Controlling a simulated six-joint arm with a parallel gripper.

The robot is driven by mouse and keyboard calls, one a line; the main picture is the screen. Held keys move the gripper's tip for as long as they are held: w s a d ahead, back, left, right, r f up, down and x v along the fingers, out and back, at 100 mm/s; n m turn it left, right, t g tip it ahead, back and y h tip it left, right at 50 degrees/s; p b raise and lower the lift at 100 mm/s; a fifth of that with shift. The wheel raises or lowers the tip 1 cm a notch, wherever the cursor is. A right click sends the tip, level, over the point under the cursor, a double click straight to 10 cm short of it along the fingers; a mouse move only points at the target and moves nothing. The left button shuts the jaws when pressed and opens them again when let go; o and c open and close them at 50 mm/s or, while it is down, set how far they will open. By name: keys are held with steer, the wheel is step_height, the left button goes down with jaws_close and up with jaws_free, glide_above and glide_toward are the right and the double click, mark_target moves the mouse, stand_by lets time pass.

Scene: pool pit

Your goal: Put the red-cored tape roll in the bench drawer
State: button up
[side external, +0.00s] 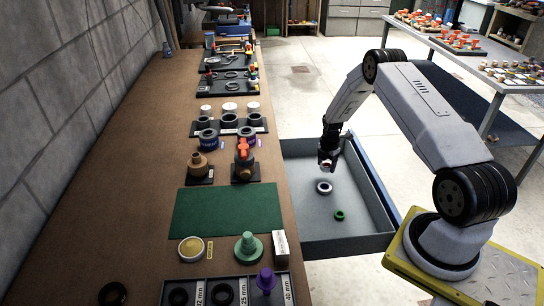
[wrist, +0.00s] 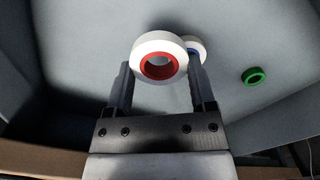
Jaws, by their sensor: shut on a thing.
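The red-cored tape roll (wrist: 160,40), white with a red core, is between the fingers of my gripper (wrist: 160,77) in the wrist view. My gripper is shut on it. In the side view my gripper (side external: 327,160) hangs over the open bench drawer (side external: 368,218), with a bit of the white roll (side external: 325,165) at its tips. The roll appears above the drawer floor; its exact height is hard to tell.
A white roll with a blue core (side external: 324,187) and a green ring (side external: 340,215) lie on the drawer floor. The bench (side external: 140,190) beside it carries a green mat (side external: 228,209), fittings and trays.

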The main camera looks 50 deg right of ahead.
mark_target(322, 177)
steer(key=shift+w+d+f, duration=0.25)
steer(key=shift+w+f, duration=0.1)
steer(key=shift+f, duration=0.15)
steer(key=shift+w+d+f, duration=0.2)
steer(key=shift+w+f, duration=0.15)
steer(key=shift+f, duration=0.15)
steer(key=shift+w+f, duration=0.1)
steer(key=shift+f, duration=0.05)
steer(key=shift+w+d+f, duration=0.1)
steer(key=shift+f, duration=1.5)
steer(key=shift+f, duration=0.15)
steer(key=o, duration=1.1)
steer(key=shift+r, duration=0.2)
steer(key=shift+r, duration=5.95)
